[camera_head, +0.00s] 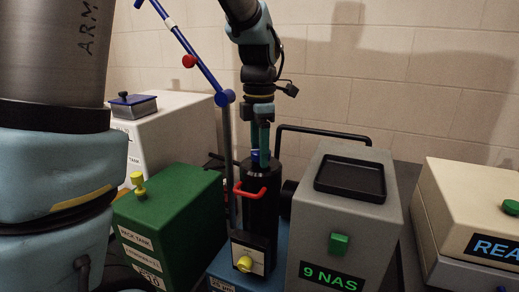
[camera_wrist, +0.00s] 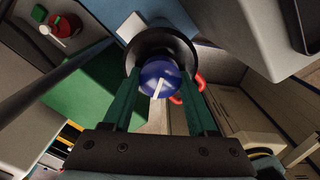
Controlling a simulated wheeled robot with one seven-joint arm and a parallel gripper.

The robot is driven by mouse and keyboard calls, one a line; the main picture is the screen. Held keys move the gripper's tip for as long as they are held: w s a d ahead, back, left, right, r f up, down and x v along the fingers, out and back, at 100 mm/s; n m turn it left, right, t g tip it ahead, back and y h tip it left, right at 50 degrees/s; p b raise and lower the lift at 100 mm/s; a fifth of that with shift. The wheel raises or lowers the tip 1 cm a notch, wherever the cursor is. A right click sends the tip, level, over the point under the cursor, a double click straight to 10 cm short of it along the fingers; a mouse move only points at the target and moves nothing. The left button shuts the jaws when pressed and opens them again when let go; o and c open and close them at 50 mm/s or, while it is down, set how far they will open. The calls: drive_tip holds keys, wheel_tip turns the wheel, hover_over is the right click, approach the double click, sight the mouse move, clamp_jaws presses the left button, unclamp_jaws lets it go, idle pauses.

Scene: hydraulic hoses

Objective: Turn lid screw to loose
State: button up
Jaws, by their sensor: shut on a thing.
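The lid screw is a blue knob (camera_wrist: 158,78) with a white mark on its face, seen in the wrist view. In the head view a little of the blue knob (camera_head: 254,155) shows on top of the black cylinder (camera_head: 261,205). My gripper (camera_head: 260,148) points straight down over the cylinder. In the wrist view its two green fingers stand on either side of the knob, and my gripper (camera_wrist: 160,84) is shut on it. The black round lid (camera_wrist: 160,45) lies behind the knob. The exact finger contact is partly hidden.
A red handle (camera_head: 250,190) sticks out from the cylinder. A green tank (camera_head: 175,220) stands left, a grey "9 NAS" box (camera_head: 345,235) right. A blue jointed rod (camera_head: 190,50) rises behind, left of my arm. A black bar (camera_head: 320,131) runs behind the grey box.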

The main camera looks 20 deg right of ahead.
idle(0.3)
drive_tip(key=o, duration=1.4)
wheel_tip(320, 180, up, 11)
drive_tip(key=shift+f+b, duration=0.1)
drive_tip(key=shift+b, duration=0.8)
drive_tip(key=w+a+f+m, duration=0.3)
drive_tip(key=a+f+m, duration=0.6)
drive_tip(key=a+f, duration=0.25)
drive_tip(key=s+a+f+m, duration=0.2)
drive_tip(key=a+f+m, duration=0.1)
drive_tip(key=a, duration=0.1)
drive_tip(key=s+a+f+m+t, duration=0.1)
drive_tip(key=s+a+f+m, duration=0.1)
drive_tip(key=a+f+m, duration=0.1)
drive_tip(key=s+a+f+m, duration=0.2)
drive_tip(key=a+m, duration=0.2)
drive_tip(key=a, duration=0.1)
drive_tip(key=shift+a+f+m+t, duration=0.3)
drive_tip(key=shift+f+m, duration=0.1)
